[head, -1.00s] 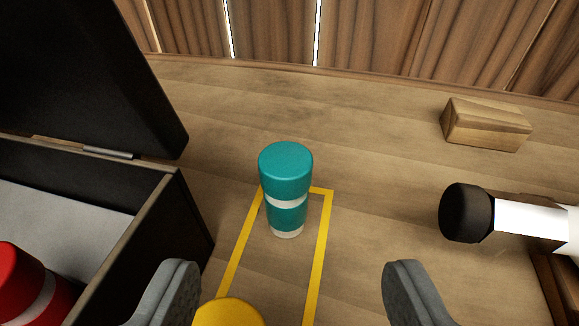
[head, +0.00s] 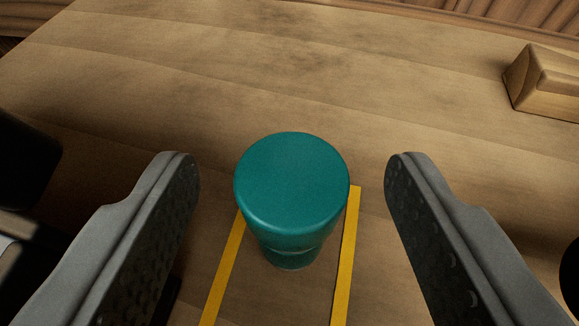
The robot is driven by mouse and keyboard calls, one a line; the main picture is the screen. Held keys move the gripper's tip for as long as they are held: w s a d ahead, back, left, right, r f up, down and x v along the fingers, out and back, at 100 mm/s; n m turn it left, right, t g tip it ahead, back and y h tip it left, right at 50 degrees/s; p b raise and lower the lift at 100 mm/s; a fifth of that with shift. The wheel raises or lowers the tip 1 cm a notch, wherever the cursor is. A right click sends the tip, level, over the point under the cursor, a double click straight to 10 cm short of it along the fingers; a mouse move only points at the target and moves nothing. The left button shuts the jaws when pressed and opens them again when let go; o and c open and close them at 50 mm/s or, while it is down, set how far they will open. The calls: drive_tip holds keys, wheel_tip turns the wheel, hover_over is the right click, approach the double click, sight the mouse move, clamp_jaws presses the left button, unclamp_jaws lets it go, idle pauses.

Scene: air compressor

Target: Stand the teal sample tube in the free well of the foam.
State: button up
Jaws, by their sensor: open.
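The teal sample tube (head: 291,185) stands upright on the wooden table, at the far end of a yellow taped outline (head: 347,255). I look down on its round cap. My gripper (head: 290,170) is open, with one grey finger on each side of the tube and a clear gap on both sides. Neither finger touches it. The foam and its free well are out of view now; only a sliver of the black case (head: 25,230) shows at the left edge.
A wooden block (head: 545,82) lies at the upper right. A dark rounded thing (head: 570,278) shows at the right edge. The table behind the tube is clear back to the wooden wall (head: 520,15).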

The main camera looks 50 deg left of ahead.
drive_tip(key=c, duration=1.1)
drive_tip(key=shift+o, duration=0.2)
